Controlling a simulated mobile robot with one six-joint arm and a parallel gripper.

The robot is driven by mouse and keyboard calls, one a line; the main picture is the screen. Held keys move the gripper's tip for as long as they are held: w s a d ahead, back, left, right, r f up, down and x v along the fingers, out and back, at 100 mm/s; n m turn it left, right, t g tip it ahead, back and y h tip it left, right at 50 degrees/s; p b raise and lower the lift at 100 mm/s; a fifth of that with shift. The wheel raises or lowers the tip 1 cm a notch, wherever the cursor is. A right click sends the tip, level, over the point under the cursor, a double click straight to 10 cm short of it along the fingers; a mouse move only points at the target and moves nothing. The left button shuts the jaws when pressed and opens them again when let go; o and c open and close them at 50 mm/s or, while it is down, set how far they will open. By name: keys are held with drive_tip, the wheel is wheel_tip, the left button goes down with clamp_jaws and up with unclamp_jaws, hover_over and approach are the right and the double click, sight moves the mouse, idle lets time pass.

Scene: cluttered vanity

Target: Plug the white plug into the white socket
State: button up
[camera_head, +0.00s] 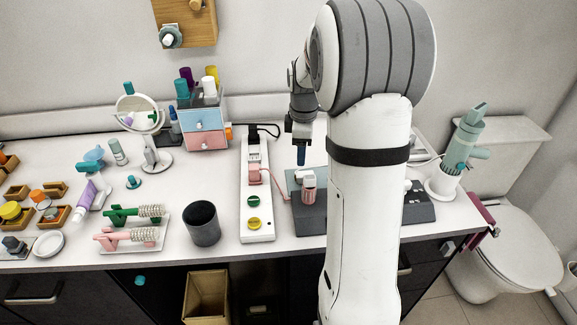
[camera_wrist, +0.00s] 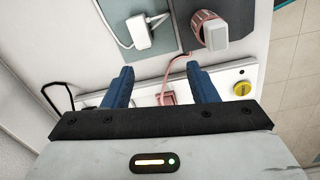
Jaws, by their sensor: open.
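The white plug (camera_wrist: 139,32) lies at the top of the wrist view on a grey-green surface, with its white cable beside it. The white power strip (camera_head: 256,234) stands left of my arm and also crosses the wrist view (camera_wrist: 224,80). A pink plug (camera_head: 254,173) sits in it, and green (camera_head: 254,201) and yellow (camera_head: 254,223) round sockets show in front.
A pink-and-white cylinder (camera_wrist: 208,30) stands close to the white plug; it also shows in the head view (camera_head: 309,187). A pink cord (camera_wrist: 180,62) runs between strip and tray. A dark cup (camera_head: 202,224) and a drawer box (camera_head: 206,138) stand left of the strip.

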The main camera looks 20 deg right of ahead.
drive_tip(key=n, duration=0.2)
hover_over(305, 172)
drive_tip(key=f, duration=0.3)
drive_tip(key=s+f, duration=0.1)
drive_tip(key=f, duration=0.1)
drive_tip(key=shift+b, duration=0.35)
drive_tip(key=shift+w+d+f, duration=0.1)
drive_tip(key=shift+w+f, duration=0.05)
drive_tip(key=shift+f, duration=0.15)
wheel_tip(305, 172, down, 7)
drive_tip(key=shift+w+f+p, duration=0.1)
drive_tip(key=shift+w+p, duration=0.05)
drive_tip(key=shift+p, duration=0.45)
drive_tip(key=c, duration=1.1)
